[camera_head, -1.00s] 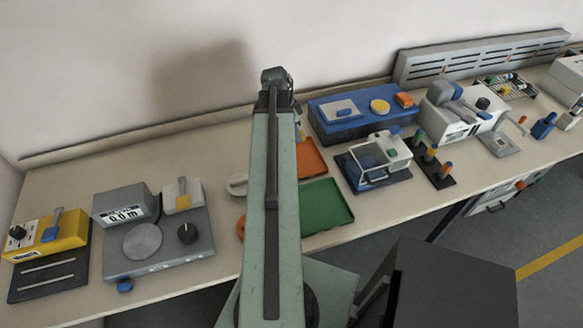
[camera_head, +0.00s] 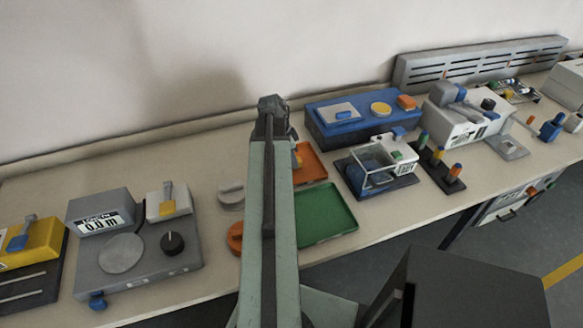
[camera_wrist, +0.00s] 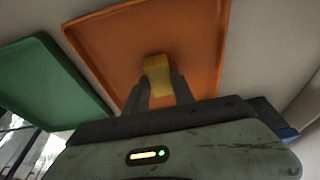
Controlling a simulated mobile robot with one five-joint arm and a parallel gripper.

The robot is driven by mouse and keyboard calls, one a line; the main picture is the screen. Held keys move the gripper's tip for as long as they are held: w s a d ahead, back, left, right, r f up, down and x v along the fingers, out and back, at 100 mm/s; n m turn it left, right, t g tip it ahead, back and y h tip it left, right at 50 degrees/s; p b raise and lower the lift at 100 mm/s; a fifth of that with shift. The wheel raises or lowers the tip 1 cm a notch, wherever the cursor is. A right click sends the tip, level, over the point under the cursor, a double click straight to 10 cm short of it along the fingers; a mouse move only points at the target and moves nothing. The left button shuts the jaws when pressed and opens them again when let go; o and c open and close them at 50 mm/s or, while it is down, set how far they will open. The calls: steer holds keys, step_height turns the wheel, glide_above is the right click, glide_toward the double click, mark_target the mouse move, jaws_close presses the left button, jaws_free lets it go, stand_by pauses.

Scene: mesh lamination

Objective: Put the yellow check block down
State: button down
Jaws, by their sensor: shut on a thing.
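My gripper (camera_wrist: 158,90) is shut on the yellow check block (camera_wrist: 157,72), which sticks out past the fingertips. In the wrist view the block is over the orange tray (camera_wrist: 110,45); I cannot tell whether it touches the tray floor. In the head view the orange tray (camera_head: 313,166) is just right of my arm and partly hidden by it. A small yellow-orange patch, likely the block (camera_head: 297,157), shows at the arm's edge over the tray. The gripper is mostly hidden there.
A green tray (camera_head: 325,213) lies in front of the orange tray. A blue box (camera_head: 345,127) stands behind and right, and a clear-covered device (camera_head: 372,165) to the right. A grey gauge with a display (camera_head: 140,240) and a round orange item (camera_head: 235,236) are left of my arm.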

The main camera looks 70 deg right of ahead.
steer(key=c, duration=1.1)
jaws_free()
steer(key=shift+f, duration=0.1)
steer(key=shift+o, duration=0.2)
steer(key=p+v, duration=1.2)
steer(key=shift+r, duration=0.2)
steer(key=shift+w, duration=0.1)
